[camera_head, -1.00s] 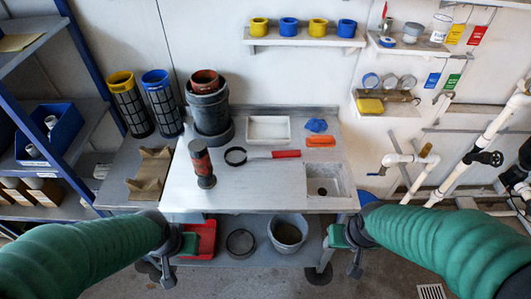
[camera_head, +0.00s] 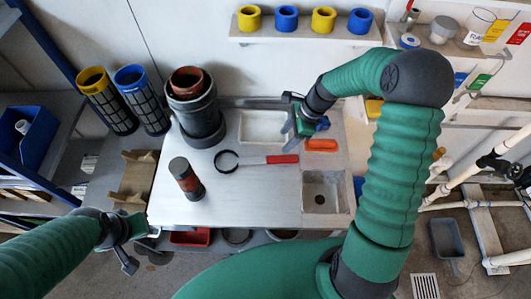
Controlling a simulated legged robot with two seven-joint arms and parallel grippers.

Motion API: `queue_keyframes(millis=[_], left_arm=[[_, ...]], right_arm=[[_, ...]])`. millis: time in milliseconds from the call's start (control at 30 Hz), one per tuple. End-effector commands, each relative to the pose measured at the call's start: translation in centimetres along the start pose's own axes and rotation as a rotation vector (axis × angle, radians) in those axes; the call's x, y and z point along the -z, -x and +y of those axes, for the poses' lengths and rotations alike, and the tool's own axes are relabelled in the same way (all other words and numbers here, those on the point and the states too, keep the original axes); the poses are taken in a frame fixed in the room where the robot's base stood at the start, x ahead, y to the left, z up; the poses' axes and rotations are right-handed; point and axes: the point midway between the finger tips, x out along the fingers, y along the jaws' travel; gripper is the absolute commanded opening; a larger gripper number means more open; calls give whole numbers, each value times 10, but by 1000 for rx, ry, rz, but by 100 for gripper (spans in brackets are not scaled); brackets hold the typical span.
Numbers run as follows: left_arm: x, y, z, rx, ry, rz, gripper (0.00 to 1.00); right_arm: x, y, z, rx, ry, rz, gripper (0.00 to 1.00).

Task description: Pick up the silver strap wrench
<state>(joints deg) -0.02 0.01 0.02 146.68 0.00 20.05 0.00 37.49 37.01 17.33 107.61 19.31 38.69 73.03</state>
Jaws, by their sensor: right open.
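The strap wrench lies flat on the workbench (camera_head: 240,195). It has a dark round loop (camera_head: 227,161) at left, a thin grey shaft, and a red handle (camera_head: 283,159) at right. My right gripper (camera_head: 290,115) is open and empty above the back of the bench, behind the red handle and apart from it. It partly covers a blue item (camera_head: 322,124) and the right end of a white tray (camera_head: 262,127). My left gripper (camera_head: 127,240) is low at the left front, away from the wrench; its jaw opening is unclear.
A large grey pot (camera_head: 197,115) stands behind. An orange item (camera_head: 320,145) lies right of the handle, above a sink (camera_head: 323,190). A shelf with coloured rings (camera_head: 300,33) hangs behind.

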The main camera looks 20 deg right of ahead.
Motion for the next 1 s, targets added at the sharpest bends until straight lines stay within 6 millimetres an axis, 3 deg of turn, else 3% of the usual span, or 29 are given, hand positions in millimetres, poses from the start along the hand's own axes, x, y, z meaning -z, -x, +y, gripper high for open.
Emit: queue_keyframes(millis=[200,467,633,933,1000], left_arm=[[0,0,0,0,1,0,0],[1,2,0,0,0,0,0],[1,5,0,0,0,0,0],[1,5,0,0,1,0,0],[1,5,0,0,1,0,0]], right_arm=[[6,-59,-4,-10,-1,-7,55],[7,-90,-4,-7,0,-8,55],[4,-122,-3,-7,2,-6,55],[4,-132,-4,-3,3,-3,55],[6,-131,-5,-3,3,-5,46]])
